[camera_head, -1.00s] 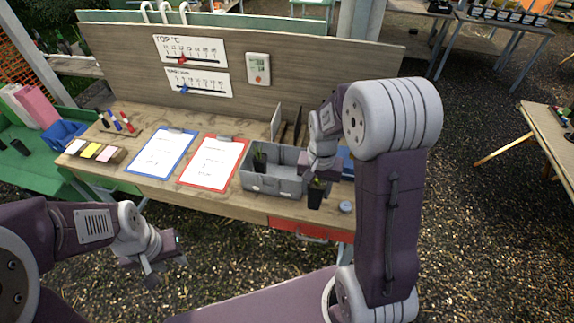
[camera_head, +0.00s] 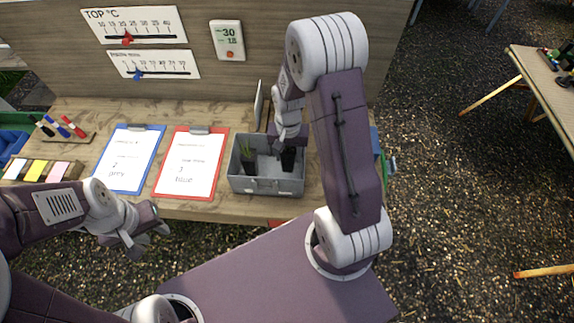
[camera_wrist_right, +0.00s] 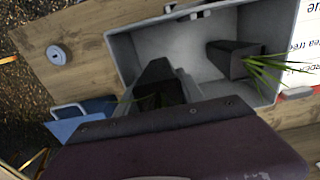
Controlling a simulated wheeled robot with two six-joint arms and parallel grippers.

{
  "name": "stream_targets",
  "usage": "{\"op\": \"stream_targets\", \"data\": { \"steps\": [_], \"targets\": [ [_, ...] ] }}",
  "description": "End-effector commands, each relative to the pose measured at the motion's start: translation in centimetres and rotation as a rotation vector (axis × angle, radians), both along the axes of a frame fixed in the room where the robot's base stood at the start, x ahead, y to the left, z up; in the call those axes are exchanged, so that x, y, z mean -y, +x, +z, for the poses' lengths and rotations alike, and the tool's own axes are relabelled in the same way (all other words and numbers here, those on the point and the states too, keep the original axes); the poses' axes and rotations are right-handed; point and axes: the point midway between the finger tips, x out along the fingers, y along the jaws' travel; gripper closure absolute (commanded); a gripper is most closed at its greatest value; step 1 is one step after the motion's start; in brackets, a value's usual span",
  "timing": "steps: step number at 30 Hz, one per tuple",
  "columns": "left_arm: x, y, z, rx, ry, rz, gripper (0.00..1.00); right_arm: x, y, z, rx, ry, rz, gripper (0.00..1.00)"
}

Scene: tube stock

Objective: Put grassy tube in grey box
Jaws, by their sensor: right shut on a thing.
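The grey box (camera_head: 266,186) stands on the wooden bench; its inside also shows in the right wrist view (camera_wrist_right: 120,50). A black tube with long grassy leaves (camera_head: 248,165) is in its left part; in the wrist view this tube (camera_wrist_right: 232,60) appears tilted. My right gripper (camera_head: 288,146) is shut on a second black tube (camera_head: 288,160), inside or just above the box's right part. The held tube (camera_wrist_right: 160,85) has its plant mostly hidden by the gripper. My left gripper (camera_head: 146,240) is open and empty, in front of the bench.
A blue clipboard (camera_head: 128,160) and a red clipboard (camera_head: 190,165) lie left of the box. A blue container (camera_wrist_right: 85,118) sits beside the box, mostly hidden by my arm in the head view. A small round grey object (camera_wrist_right: 57,54) lies on the bench. The backboard (camera_head: 280,40) stands behind.

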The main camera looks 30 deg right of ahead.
Motion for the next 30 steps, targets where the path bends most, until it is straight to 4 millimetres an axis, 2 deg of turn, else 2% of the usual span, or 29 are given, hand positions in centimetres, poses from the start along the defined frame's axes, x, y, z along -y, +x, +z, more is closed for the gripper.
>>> {"op": "stream_targets", "data": {
  "steps": [6,12,23,24,30],
  "targets": [
    [0.0,0.0,0.1,0.0,0.0,0.0,0.64,0.0,0.0,-1.4,0.0,0.0,0.0,1.0],
    [0.0,0.0,0.4,0.0,0.0,0.0,0.64,0.0,0.0,-4.8,-0.001,0.0,0.0,1.0],
    [0.0,0.0,0.1,0.0,0.0,0.0,0.64,0.0,0.1,-5.5,0.002,0.0,0.0,1.0],
    [0.0,0.0,0.2,0.0,0.0,0.0,0.64,0.0,0.1,-5.4,0.002,0.0,0.0,0.47],
    [0.0,0.0,0.2,0.0,0.0,0.0,0.64,0.0,0.1,-5.3,0.001,0.0,0.0,0.46]
  ]
}}
